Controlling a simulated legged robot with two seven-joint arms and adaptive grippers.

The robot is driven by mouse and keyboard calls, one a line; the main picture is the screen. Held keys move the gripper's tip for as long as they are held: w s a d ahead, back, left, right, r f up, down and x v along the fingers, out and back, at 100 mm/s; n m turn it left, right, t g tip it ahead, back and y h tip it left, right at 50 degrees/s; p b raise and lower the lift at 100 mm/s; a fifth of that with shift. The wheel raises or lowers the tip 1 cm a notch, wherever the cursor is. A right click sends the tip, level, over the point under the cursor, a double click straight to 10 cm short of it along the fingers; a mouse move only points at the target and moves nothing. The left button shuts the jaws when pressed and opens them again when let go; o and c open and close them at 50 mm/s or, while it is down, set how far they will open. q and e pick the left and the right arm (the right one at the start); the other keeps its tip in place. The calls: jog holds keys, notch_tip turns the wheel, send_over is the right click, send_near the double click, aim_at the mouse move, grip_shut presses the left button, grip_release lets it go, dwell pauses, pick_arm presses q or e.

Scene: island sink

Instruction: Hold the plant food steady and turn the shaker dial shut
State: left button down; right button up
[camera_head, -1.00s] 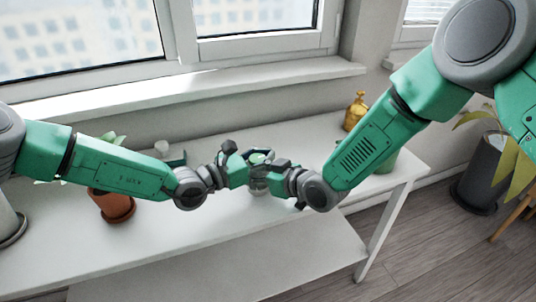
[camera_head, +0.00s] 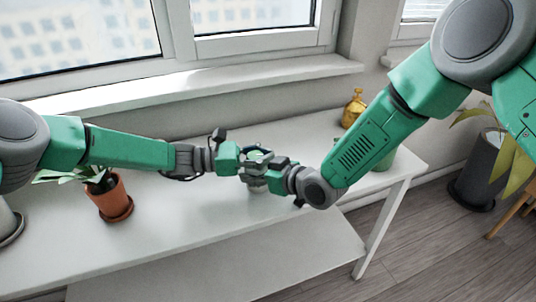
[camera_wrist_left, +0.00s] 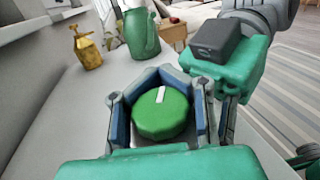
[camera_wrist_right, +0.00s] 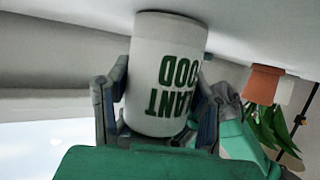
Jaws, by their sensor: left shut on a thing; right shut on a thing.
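The plant food is a white can with dark green lettering, upside down in the right wrist view (camera_wrist_right: 163,75). Its green shaker dial (camera_wrist_left: 162,112) has a white pointer mark, which points toward the top of the left wrist view, tilted slightly right. My left gripper (camera_wrist_left: 162,118) is shut around the dial's rim, one finger on each side. My right gripper (camera_wrist_right: 160,115) is shut around the can's body. In the head view, my left gripper (camera_head: 246,158) and right gripper (camera_head: 268,176) meet over the white table, largely hiding the can between them.
A terracotta plant pot (camera_head: 112,199) stands on the white table (camera_head: 190,215) to the left. A yellow spray bottle (camera_head: 353,108) and a green watering can (camera_wrist_left: 142,35) stand to the right. The window sill (camera_head: 200,82) runs behind. The table's front middle is clear.

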pick_arm(q)
jog(key=shift+w+a+f, duration=0.2)
jog(key=shift+a+f, duration=0.05)
jog(key=shift+a, duration=0.1)
jog(key=c, duration=1.2)
grip_release()
jog(key=shift+s+d+r, duration=0.1)
jog(key=shift+s+d, duration=0.05)
jog(key=a, duration=0.8)
jog(key=shift+a, duration=0.1)
